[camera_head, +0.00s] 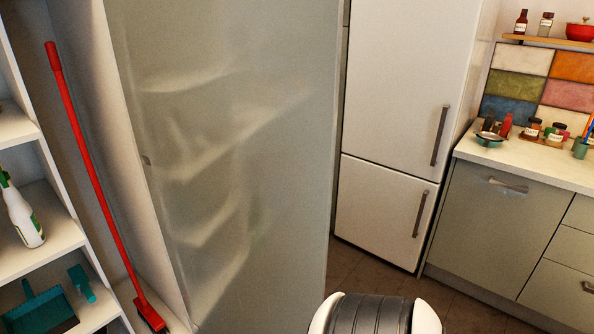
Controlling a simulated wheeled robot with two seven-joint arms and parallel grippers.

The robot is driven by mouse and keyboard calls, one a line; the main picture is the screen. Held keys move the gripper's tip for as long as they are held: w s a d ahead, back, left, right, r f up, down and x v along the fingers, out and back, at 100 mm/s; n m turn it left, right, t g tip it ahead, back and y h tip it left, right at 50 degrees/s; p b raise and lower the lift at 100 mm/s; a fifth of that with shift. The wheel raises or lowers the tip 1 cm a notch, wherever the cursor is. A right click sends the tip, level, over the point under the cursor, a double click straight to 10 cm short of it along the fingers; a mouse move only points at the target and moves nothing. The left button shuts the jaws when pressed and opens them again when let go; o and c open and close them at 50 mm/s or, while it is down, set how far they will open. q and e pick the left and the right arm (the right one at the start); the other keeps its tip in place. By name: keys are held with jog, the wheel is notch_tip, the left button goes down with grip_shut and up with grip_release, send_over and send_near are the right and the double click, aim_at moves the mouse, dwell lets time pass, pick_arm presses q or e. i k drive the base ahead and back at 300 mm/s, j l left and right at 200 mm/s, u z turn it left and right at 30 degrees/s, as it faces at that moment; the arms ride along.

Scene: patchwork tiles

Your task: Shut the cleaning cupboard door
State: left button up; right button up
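The cleaning cupboard (150,255) stands open at the left. Its tall, plain grey-green door (245,150) stands swung out to the right of the opening and fills the middle of the view. Blurry light reflections show on its surface. No handle shows on the visible face, and the door's bottom edge is out of frame. Neither of my grippers is in view.
A red broom (90,170), spray bottle (20,212), teal dustpan (42,307) and teal brush (81,283) are inside the cupboard. A white fridge (405,90) stands behind the door. A counter (530,165) is at right. Dark floor (370,270) shows between.

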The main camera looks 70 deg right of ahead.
aim_at(232, 105)
jog(key=k+l, duration=0.2)
jog(key=l, duration=0.2)
jog(key=k+l+u, duration=0.1)
jog(key=l, duration=0.35)
jog(key=k+l+u, duration=0.1)
jog(key=k+l, duration=0.15)
jog(key=l, duration=0.15)
jog(key=k+l, duration=0.2)
jog(key=l, duration=0.15)
jog(key=k+l+u, duration=0.1)
jog(key=k+l, duration=0.15)
jog(key=l, duration=0.15)
jog(key=i+l, duration=0.1)
jog(key=l, duration=0.9)
jog(key=i+l+u, duration=0.1)
jog(key=l, duration=0.45)
jog(key=i, duration=0.05)
